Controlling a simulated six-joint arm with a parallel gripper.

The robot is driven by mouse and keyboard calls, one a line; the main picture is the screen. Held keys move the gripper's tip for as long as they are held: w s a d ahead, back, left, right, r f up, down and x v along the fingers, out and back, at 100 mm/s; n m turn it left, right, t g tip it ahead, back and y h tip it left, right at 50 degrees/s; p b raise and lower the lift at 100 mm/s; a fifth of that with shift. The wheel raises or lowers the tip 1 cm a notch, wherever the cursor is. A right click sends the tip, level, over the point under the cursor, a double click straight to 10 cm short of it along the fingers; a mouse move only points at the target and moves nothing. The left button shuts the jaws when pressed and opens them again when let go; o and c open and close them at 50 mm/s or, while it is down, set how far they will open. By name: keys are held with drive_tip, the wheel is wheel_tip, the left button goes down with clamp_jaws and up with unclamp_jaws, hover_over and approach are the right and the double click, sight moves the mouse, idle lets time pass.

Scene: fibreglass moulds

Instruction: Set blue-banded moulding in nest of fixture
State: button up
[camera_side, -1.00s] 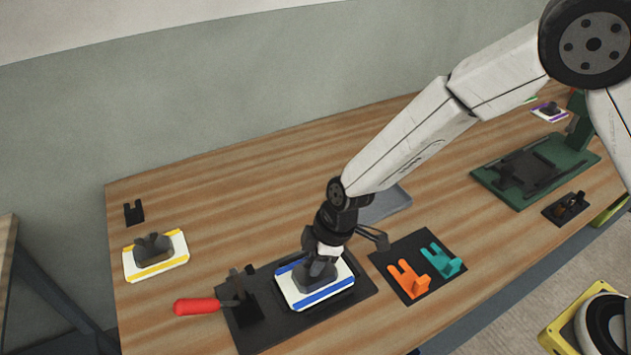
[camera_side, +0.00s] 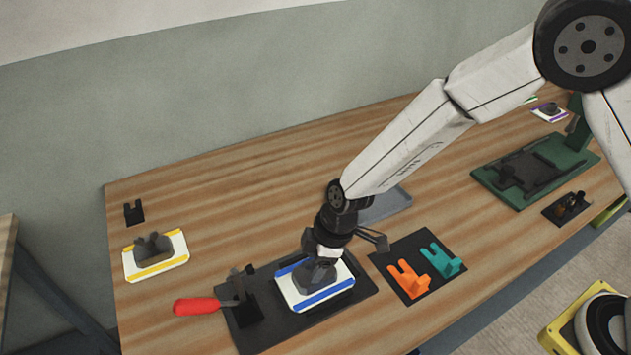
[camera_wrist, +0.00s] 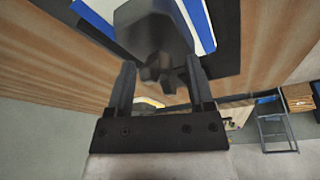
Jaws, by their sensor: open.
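The blue-banded moulding (camera_side: 325,295) is a white plate with blue edge bands and a dark grey raised block. It lies on the black fixture base (camera_side: 362,288) in the side view; whether it is fully seated in the nest cannot be told. The fixture's toggle clamp with a red handle (camera_side: 197,306) stands just left of it. My gripper (camera_side: 319,265) is directly over the moulding's block. In the wrist view my gripper (camera_wrist: 160,85) is open, its fingers either side of the knob on the block. The moulding's blue band (camera_wrist: 199,25) shows there too.
A yellow-banded moulding (camera_side: 175,262) and a small black bracket (camera_side: 134,213) are at left. A black mat (camera_side: 390,265) with orange (camera_side: 408,280) and teal (camera_side: 441,261) forks is at right. A grey tray (camera_side: 393,203) is behind my arm; a green fixture (camera_side: 500,185) stands farther right.

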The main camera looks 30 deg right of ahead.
sight(334, 270)
drive_tip(key=v, duration=1.2)
drive_tip(key=shift+r, duration=0.25)
drive_tip(key=shift+s, duration=0.1)
idle(0.4)
drive_tip(key=s+d+m+h, duration=0.1)
drive_tip(key=s+d+m, duration=0.2)
drive_tip(key=d, duration=0.4)
drive_tip(key=s+d+f+m+t+h, duration=0.1)
drive_tip(key=s+d+m, duration=0.2)
drive_tip(key=d+m, duration=0.3)
drive_tip(key=s+d+m+h, duration=0.1)
drive_tip(key=s+d+m, duration=0.2)
drive_tip(key=d, duration=0.7)
drive_tip(key=shift+s+d+f+m, duration=0.2)
drive_tip(key=shift+d+m, duration=0.05)
drive_tip(key=shift+m, duration=0.45)
